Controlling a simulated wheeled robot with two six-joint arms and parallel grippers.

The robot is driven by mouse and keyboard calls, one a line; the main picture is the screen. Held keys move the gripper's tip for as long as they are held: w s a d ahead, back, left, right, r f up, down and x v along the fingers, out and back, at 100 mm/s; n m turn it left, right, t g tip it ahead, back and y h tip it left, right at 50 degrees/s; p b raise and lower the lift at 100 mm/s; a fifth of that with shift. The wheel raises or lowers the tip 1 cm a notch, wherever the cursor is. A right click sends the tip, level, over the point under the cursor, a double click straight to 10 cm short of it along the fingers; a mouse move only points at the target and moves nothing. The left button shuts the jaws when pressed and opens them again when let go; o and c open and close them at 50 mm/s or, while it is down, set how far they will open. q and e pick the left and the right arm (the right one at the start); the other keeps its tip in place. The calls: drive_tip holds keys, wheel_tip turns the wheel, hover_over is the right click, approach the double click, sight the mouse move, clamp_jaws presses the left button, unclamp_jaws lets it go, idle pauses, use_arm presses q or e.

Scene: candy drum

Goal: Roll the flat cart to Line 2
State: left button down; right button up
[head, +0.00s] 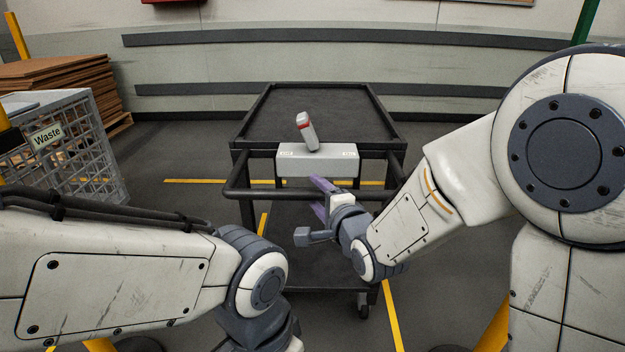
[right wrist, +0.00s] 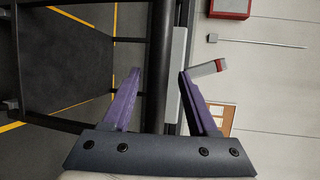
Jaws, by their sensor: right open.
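The flat cart (head: 325,112) stands ahead with a dark, empty top deck. Its dark push handle (head: 262,194) faces me. A grey box (head: 316,160) is mounted at the near edge, with a tilted grey lever with a red band (head: 306,131) standing on it. My right gripper (head: 318,196) is at the handle, its purple fingers open. In the right wrist view, my right gripper (right wrist: 160,73) has the dark handle bar (right wrist: 158,60) between its spread fingers; contact cannot be told. My left arm comes in at lower left, but its gripper is out of view.
A grey mesh crate marked Waste (head: 100,130) stands at left, with stacked brown boards (head: 62,80) behind it. A wall with dark rails (head: 190,89) stands behind the cart. Yellow lines (head: 190,181) mark the grey floor. No Line 2 sign is readable.

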drive_tip(key=x, duration=0.3)
drive_tip(key=shift+w+a+f, duration=0.15)
drive_tip(key=shift+w+f, duration=0.05)
drive_tip(key=shift+w, duration=0.05)
clamp_jaws()
idle(1.3)
